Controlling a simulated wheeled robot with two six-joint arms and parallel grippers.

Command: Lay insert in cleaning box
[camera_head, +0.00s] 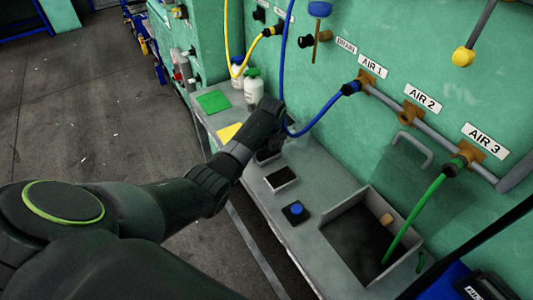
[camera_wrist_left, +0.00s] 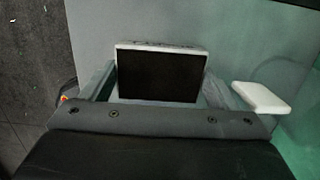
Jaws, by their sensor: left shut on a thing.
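My left gripper (camera_wrist_left: 158,88) is shut on a dark rectangular block with a pale rim, the insert (camera_wrist_left: 160,75), which sits between its two fingers in the left wrist view. In the head view the left arm reaches over the grey bench, and its wrist partly hides the insert (camera_head: 267,155). The cleaning box (camera_head: 345,213) is a grey open bin at the front right of the bench, apart from the gripper. A green hose hangs into it and its inside is dark. My right gripper is not in view.
A similar dark, pale-edged block (camera_head: 280,180) and a blue button (camera_head: 295,211) lie between gripper and box. Green (camera_head: 213,101) and yellow (camera_head: 229,132) pads and white bottles (camera_head: 253,87) stand farther back. A blue hose (camera_head: 320,115) loops beside the wrist.

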